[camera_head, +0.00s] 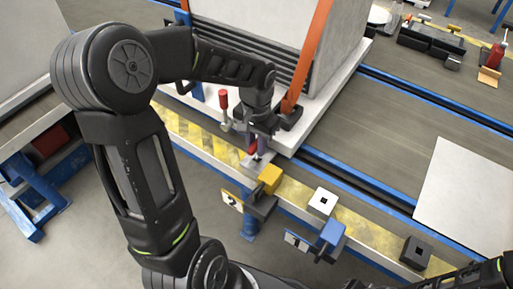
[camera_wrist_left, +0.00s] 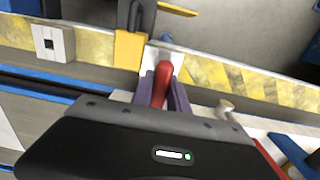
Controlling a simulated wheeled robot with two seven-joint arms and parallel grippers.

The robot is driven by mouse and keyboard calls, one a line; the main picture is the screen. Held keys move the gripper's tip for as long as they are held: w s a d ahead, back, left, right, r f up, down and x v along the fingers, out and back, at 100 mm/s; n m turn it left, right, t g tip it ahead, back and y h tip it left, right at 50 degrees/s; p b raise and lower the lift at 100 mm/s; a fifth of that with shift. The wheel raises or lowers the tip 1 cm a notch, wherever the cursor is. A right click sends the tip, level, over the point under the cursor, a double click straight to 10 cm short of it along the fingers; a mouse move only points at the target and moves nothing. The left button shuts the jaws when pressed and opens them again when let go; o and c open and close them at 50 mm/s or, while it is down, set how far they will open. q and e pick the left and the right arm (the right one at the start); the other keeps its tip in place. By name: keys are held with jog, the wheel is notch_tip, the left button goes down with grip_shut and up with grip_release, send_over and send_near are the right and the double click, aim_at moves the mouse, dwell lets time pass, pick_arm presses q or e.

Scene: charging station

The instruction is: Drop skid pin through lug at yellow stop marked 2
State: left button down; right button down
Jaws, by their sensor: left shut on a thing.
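My left gripper (camera_head: 258,146) is shut on the red-handled skid pin (camera_head: 252,151). In the left wrist view the pin's red handle (camera_wrist_left: 163,82) sits between the purple fingers (camera_wrist_left: 161,98). The pin is over the pale lug plate (camera_head: 257,162) at the skid's edge; this plate also shows in the wrist view (camera_wrist_left: 164,58). The pin's lower end is mostly hidden, so I cannot tell whether it is in the hole. The yellow stop (camera_head: 270,177) is just in front of the lug. Its white number plate (camera_head: 231,200) is too small to read. My right gripper is out of view.
A strapped grey load (camera_head: 330,60) stands on the white skid (camera_head: 325,105). Another red handle (camera_head: 223,98) stands left of my gripper. A blue stop (camera_head: 332,232), a white holed block (camera_head: 322,201) and a dark block (camera_head: 415,252) line the yellow-striped rail to the right.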

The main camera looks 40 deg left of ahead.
pick_arm(q)
jog(key=shift+f, duration=0.35)
jog(key=shift+f, duration=0.15)
jog(key=c, duration=1.3)
grip_release()
jog(key=shift+r, duration=0.25)
notch_tip(320, 180, up, 12)
jog(key=p, duration=0.2)
jog(key=shift+p, duration=0.3)
jog(key=shift+f, duration=0.15)
